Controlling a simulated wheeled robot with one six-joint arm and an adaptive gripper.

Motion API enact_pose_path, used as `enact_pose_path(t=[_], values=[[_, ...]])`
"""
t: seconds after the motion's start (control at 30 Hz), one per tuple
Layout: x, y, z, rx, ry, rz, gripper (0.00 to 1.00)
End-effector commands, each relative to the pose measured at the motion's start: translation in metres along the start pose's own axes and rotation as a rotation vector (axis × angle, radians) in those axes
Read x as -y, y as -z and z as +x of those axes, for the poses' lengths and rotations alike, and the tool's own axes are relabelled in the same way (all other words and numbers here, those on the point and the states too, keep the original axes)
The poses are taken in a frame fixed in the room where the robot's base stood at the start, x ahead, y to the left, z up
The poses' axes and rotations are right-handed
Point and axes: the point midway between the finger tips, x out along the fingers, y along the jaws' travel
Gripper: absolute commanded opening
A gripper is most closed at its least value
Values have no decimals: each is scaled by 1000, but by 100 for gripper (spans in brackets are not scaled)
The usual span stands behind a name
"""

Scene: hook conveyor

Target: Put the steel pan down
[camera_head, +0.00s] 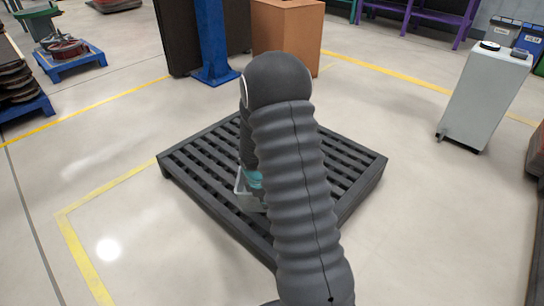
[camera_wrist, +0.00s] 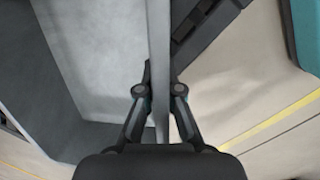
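The steel pan (camera_wrist: 95,45) fills the left of the wrist view, grey with an upright thin rim wall. My gripper (camera_wrist: 160,80) has its two fingers on either side of that wall, closed on it. In the head view, only a small pale corner of the pan (camera_head: 249,204) shows beside my arm, over the dark slatted pallet (camera_head: 205,157). My arm hides most of the pan and the gripper there. I cannot tell whether the pan touches the pallet.
A cardboard box (camera_head: 288,35) and a blue post (camera_head: 212,45) stand behind the pallet. A grey cabinet (camera_head: 484,95) stands at the right. The floor around the pallet is clear, with yellow lines.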

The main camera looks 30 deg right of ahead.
Motion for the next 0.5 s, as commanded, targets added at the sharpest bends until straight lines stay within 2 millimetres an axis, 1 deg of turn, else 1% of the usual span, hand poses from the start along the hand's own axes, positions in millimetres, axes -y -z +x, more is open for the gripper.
enact_pose_path(t=[0.03,0.2,0.3,0.5], values=[[-5,-12,-1,-6,-18,-70,0],[-18,-44,3,-29,-75,-324,0],[-23,-58,4,-41,-102,-447,0],[-31,-83,6,-62,-145,-637,0]])
